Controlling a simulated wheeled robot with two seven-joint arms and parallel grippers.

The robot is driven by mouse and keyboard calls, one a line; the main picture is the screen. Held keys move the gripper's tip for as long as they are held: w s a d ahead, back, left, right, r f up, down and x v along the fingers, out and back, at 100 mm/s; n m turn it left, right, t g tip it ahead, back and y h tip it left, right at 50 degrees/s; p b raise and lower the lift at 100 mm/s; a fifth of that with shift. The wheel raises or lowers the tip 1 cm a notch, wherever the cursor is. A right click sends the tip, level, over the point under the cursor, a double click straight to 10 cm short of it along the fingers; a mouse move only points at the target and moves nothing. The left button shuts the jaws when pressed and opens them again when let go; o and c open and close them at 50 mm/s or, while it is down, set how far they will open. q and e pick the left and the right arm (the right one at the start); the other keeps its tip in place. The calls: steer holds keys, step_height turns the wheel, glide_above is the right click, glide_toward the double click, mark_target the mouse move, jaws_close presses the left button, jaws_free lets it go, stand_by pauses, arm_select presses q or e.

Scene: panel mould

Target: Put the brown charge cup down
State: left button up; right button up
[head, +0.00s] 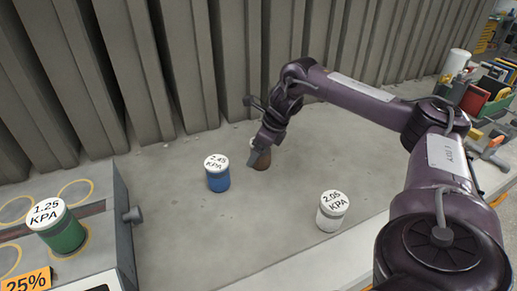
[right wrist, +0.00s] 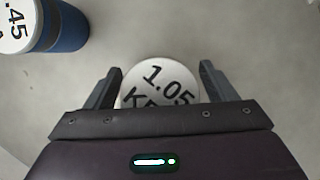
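The brown charge cup (head: 263,161) stands on the grey table near the ribbed wall, partly hidden by my right gripper in the head view. Its white lid (right wrist: 158,88), marked 1.05 KPA, shows in the right wrist view. My right gripper (right wrist: 160,72) has its fingers on either side of this cup, with narrow gaps visible beside the lid, so it looks open around the cup. In the head view my right gripper (head: 257,150) reaches down to the cup from above. My left gripper is not in view.
A blue cup (head: 218,179) marked 2.45 stands close by on the left; it also shows in the right wrist view (right wrist: 66,27). A white 2.05 KPA cup (head: 330,216) stands at the front right. A green 1.25 KPA cup (head: 64,236) stands on a ringed panel (head: 105,203) at left.

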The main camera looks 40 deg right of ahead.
steer(key=shift+r, duration=0.25)
steer(key=v, duration=0.6)
steer(key=shift+r, duration=0.15)
steer(key=p+v, duration=0.3)
steer(key=v, duration=0.2)
steer(key=shift+s+r, duration=0.2)
steer(key=shift+r, duration=0.1)
steer(key=shift+f, duration=0.15)
